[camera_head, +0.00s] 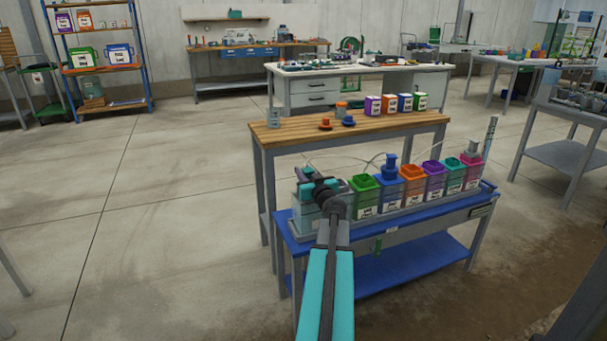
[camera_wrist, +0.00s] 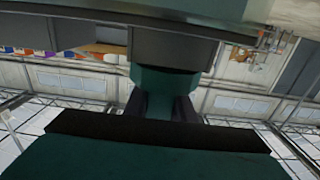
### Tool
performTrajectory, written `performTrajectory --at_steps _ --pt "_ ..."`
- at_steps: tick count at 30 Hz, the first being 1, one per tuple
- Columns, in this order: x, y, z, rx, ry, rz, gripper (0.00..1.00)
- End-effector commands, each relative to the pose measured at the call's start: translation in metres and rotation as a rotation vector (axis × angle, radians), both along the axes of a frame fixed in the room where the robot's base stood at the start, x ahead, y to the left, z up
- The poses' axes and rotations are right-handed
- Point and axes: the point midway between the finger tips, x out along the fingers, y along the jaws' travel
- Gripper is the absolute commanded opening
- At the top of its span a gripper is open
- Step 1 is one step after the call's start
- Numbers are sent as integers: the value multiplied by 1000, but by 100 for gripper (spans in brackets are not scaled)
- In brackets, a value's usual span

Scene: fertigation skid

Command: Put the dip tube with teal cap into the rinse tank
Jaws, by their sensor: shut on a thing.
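My gripper (camera_head: 309,184) is over the left end of the blue bench, at the pale tank. It is shut on the teal cap, seen between the dark jaws (camera_wrist: 171,106) in the wrist view as a teal block (camera_wrist: 165,80). The dip tube below the cap is hidden or cannot be made out. A pale grey-blue tank (camera_head: 306,216), probably the rinse tank, stands at the left end of the row. My gripper partly covers it, so I cannot tell whether the tube is inside it.
Green (camera_head: 364,196), blue (camera_head: 388,188), orange (camera_head: 413,184), purple (camera_head: 434,179), teal (camera_head: 453,176) and pink (camera_head: 470,171) tanks stand right of it. A blue-capped part (camera_head: 390,165) rises from the blue tank. Thin hoses arch behind. A wooden table (camera_head: 375,129) with small containers stands behind.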

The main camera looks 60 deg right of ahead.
Motion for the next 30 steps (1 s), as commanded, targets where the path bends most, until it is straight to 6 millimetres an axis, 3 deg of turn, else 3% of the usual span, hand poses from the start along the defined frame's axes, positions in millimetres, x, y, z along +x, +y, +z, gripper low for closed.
performTrajectory --at_steps 5,6,9,20,30 --pt "0 0 0 0 0 0 0" --pt "0 0 0 0 0 0 30" --pt "0 0 0 0 0 0 45" --pt "0 1 0 0 0 0 45" --pt "-7 17 -3 0 0 3 45"
